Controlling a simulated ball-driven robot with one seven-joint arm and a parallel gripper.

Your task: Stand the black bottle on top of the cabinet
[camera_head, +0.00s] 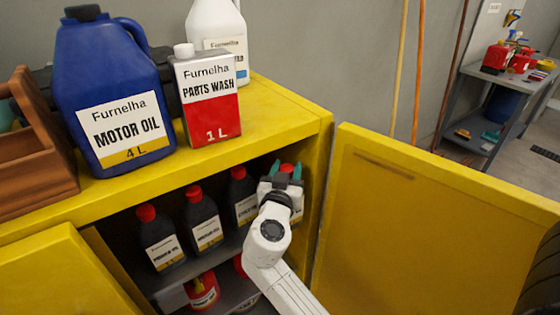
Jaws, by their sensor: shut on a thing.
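The yellow cabinet (285,118) stands in front of me with both doors open. Several black bottles with red caps stand in a row on its upper shelf, such as the left one (160,240), the middle one (203,220) and another (241,196). My gripper (284,172) is inside the opening at the right end of this row. It is shut on a black bottle with a red cap (287,168), which is mostly hidden behind the gripper. I cannot tell whether this bottle touches the shelf.
On the cabinet top stand a blue motor oil jug (112,85), a red and white can (207,97), a white jug (217,30) and a wooden crate (30,150). The top's right end is clear. The open right door (430,225) borders my arm's right side.

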